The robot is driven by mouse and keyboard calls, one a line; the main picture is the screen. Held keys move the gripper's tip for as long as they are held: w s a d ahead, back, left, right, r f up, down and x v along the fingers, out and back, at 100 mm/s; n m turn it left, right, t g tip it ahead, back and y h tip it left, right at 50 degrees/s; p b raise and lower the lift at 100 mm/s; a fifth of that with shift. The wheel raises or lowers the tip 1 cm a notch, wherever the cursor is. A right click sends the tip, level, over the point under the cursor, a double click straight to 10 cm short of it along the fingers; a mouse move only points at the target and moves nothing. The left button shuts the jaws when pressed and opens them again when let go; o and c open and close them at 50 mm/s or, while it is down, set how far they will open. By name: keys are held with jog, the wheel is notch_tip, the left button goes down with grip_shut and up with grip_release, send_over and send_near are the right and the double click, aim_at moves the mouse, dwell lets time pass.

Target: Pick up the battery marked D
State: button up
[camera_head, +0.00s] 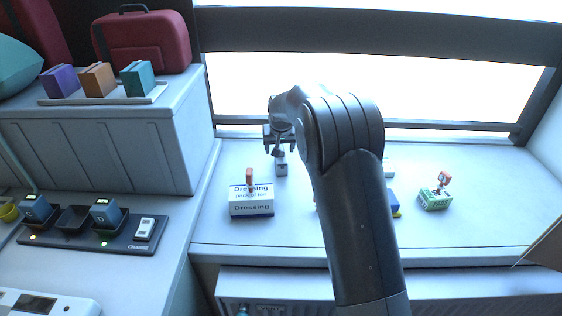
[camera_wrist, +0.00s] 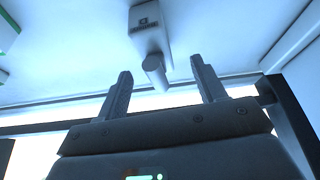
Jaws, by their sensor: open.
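My gripper (camera_head: 279,150) is open over the back of the counter, fingers pointing down. Just below it stands a small grey item (camera_head: 281,168). In the wrist view my open fingers (camera_wrist: 160,70) show with a grey block (camera_wrist: 150,24) beyond their tips; it bears a small dark mark, too small to read surely, and a round grey knob (camera_wrist: 156,72) that shows between the fingers. I cannot tell if they touch. Two blue-grey batteries sit in the charger at left, one left (camera_head: 36,210) and one right (camera_head: 105,213); their letters are unclear.
The black charger (camera_head: 128,243) has an empty middle slot and a white device (camera_head: 145,229). A Dressing box (camera_head: 251,202) stands in front of my gripper. A green box (camera_head: 434,200) and a partly hidden blue item (camera_head: 393,203) lie right of my arm. The window is behind.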

aim_at(281, 156)
jog(key=x, duration=0.5)
jog(key=shift+w+d+f, duration=0.15)
jog(key=shift+d+f, duration=0.15)
jog(key=shift+c, duration=0.4)
jog(key=c, duration=1.2)
jog(key=shift+r, duration=0.1)
jog(key=shift+c, duration=0.5)
jog(key=shift+r, duration=0.1)
